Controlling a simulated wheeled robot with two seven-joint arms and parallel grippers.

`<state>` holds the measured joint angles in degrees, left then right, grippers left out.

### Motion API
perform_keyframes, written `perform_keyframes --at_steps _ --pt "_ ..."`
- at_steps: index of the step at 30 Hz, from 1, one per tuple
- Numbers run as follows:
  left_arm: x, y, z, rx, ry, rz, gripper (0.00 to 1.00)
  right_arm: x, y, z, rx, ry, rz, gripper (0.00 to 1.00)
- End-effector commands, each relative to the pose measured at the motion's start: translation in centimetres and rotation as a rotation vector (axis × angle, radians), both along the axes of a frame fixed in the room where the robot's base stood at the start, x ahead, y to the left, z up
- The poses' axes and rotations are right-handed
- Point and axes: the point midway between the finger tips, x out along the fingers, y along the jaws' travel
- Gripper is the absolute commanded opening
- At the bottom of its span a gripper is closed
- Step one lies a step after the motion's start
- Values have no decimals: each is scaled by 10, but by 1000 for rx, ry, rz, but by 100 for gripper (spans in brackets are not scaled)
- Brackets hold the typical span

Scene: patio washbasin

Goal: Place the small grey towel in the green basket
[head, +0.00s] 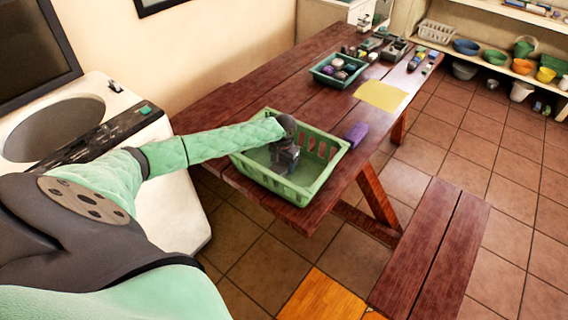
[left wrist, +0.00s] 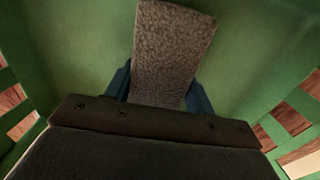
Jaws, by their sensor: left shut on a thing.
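The green basket (head: 322,185) stands on the near end of the wooden table in the head view. My left gripper (head: 284,158) reaches down inside the basket walls. In the left wrist view my left gripper (left wrist: 158,92) is shut on the small grey towel (left wrist: 172,50), which sticks out between the blue fingers. The green basket floor (left wrist: 75,45) shows behind the towel, with the slotted walls at both sides. I cannot tell whether the towel touches the floor. In the head view the towel is hidden by the gripper or too dark to pick out. My right gripper is not seen.
A purple block (head: 357,134) lies on the wooden table (head: 285,92) just right of the basket. A smaller green crate (head: 339,68) with round items and a yellow cloth (head: 382,95) lie farther back. A bench (head: 432,250) stands right. A white washing machine (head: 165,190) is left.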

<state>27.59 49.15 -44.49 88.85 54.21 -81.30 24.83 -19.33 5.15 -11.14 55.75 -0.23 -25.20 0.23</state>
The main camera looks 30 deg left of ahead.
Motion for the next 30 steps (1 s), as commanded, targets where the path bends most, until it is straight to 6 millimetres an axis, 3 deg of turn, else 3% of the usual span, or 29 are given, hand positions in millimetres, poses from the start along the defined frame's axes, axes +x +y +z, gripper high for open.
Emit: perform_keyframes --at_steps 4,5,8,20,24,30 --pt "0 0 -2 0 0 0 29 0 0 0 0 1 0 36" --pt "0 0 -2 0 0 0 56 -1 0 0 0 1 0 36" --pt "0 0 -2 0 0 0 76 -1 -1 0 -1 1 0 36" --pt "0 0 3 -1 -1 0 76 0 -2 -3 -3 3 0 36" --pt "1 0 20 -1 -2 1 76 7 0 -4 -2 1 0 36" --pt "1 0 59 -1 -4 -1 76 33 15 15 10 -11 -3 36"
